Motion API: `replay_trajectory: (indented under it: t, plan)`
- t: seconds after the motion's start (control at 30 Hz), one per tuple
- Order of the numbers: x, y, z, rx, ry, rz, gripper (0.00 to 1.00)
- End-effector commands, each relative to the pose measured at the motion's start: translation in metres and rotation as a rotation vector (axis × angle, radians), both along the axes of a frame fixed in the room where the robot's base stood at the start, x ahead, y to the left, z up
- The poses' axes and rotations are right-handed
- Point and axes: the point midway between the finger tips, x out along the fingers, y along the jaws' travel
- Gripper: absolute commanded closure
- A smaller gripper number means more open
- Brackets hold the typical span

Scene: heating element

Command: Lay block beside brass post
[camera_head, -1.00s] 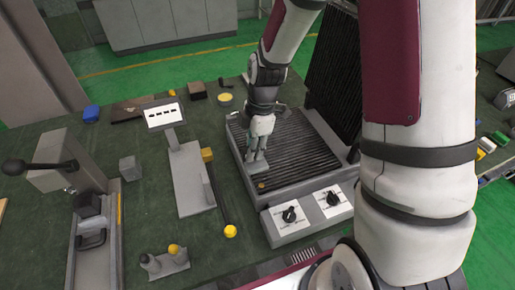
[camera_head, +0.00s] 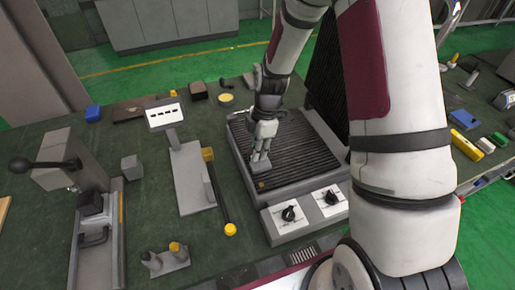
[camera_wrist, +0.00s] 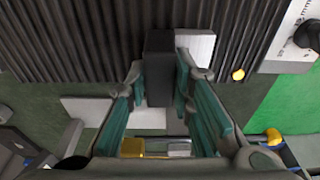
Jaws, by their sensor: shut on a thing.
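My gripper (camera_head: 262,155) is over the ribbed dark plate (camera_head: 300,150) of the heating element, near its front left corner. In the wrist view my gripper (camera_wrist: 158,85) has its fingers on both sides of a dark upright block (camera_wrist: 158,60) and is shut on it. A pale grey block (camera_wrist: 198,48) shows right beside it, partly behind the right finger. The small brass post (camera_head: 262,186) stands at the plate's front left part, just in front of the fingertips. It also shows in the wrist view (camera_wrist: 238,74), to the right of both blocks. Whether the held block touches the plate is unclear.
The control box (camera_head: 305,212) with two knobs is in front of the plate. A raised ribbed lid (camera_head: 328,85) stands behind it. A rod with a yellow end (camera_head: 230,229) and a grey stand (camera_head: 190,180) are to the left. The plate's right side is clear.

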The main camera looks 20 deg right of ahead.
Motion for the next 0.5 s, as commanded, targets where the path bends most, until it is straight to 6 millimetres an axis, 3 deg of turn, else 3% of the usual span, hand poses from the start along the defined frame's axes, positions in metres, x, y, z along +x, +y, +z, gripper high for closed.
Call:
replay_trajectory:
  t: [0.03,0.1,0.5]
  plan:
    - [0.0,0.0,-0.0007,0.0,0.0,0.0,0.72]
    - [-0.0002,0.0,-0.0005,0.0,0.001,0.0,0.59]
    - [0.0003,-0.0007,0.0059,0.0,-0.001,0.0,0.59]
